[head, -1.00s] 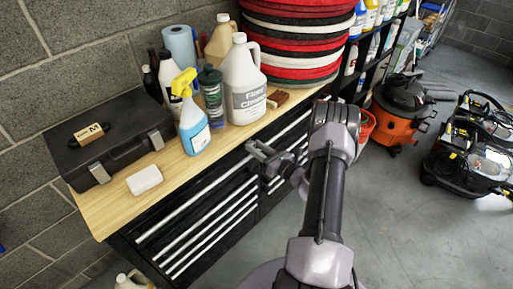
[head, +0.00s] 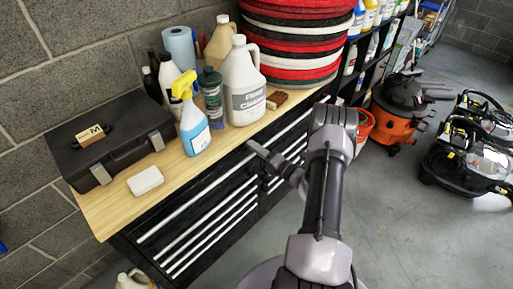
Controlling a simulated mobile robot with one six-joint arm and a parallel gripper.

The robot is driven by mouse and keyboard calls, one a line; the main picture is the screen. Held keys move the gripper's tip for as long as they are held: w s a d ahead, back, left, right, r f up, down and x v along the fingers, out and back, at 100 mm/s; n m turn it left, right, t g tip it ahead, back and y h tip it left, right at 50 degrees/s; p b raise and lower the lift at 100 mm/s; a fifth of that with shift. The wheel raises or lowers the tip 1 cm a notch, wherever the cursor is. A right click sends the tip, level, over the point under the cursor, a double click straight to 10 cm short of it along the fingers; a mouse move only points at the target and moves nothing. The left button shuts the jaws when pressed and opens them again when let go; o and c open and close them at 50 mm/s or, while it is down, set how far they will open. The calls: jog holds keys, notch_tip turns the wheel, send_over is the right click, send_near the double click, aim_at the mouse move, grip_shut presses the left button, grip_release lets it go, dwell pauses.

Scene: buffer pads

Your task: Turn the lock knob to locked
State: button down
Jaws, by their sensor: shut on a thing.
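The black drawer cabinet (head: 195,212) with long silver handles stands under a wooden worktop. My gripper (head: 258,151) is at its upper front, just below the worktop edge, between the left and right drawer stacks. It is shut on the lock knob there. The knob itself is hidden by the fingers, so its angle cannot be seen. The fingers now show nearly edge-on, as one grey bar.
On the worktop (head: 112,217) stand a black case (head: 128,150), a white block (head: 146,181), a blue spray bottle (head: 194,128), a floor cleaner jug (head: 243,85) and stacked red pads (head: 300,45). An orange vacuum (head: 396,120) stands right; open floor lies in front.

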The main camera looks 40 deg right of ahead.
jog(key=shift+m, duration=2.2)
jog(key=shift+f+m, duration=0.1)
jog(key=shift+m, duration=0.2)
jog(key=c, duration=1.1)
grip_release()
jog(key=shift+o, duration=0.2)
